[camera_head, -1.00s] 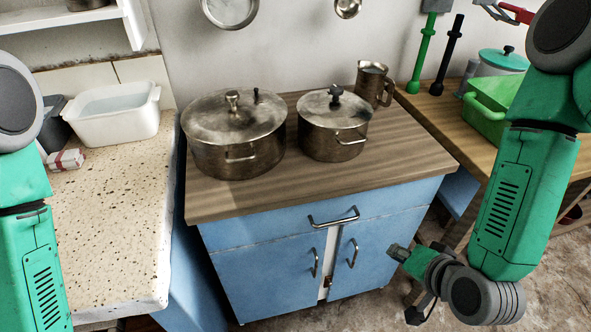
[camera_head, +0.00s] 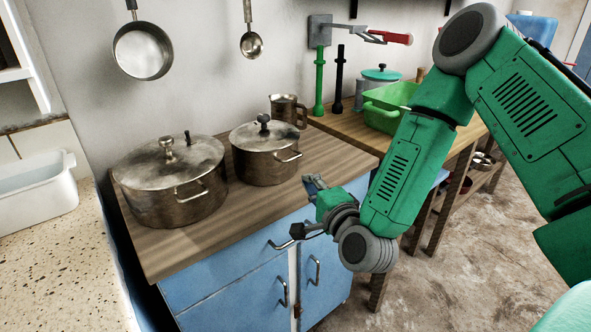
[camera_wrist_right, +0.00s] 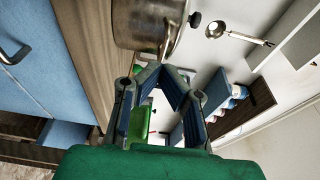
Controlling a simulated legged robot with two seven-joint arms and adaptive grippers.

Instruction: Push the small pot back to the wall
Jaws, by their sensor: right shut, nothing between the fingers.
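The small pot (camera_head: 267,165) is dull metal with a lid, a dark knob and side handles. It stands upright on the wooden top of the blue cabinet (camera_head: 235,215), with a gap to the wall (camera_head: 200,85) behind it. My right gripper (camera_head: 312,182) is at the cabinet's front right edge, to the right of and nearer than the pot, apart from it. In the right wrist view the fingers (camera_wrist_right: 163,72) meet at their tips with nothing between them, and a metal pot (camera_wrist_right: 148,22), apparently the small one, is just beyond. My left gripper is out of view.
A large lidded pot (camera_head: 170,185) stands close left of the small pot. A metal jug (camera_head: 288,108) stands behind it, to the right. A green basin (camera_head: 388,105) is on the side table. A pan (camera_head: 143,50) and a ladle (camera_head: 251,44) hang on the wall.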

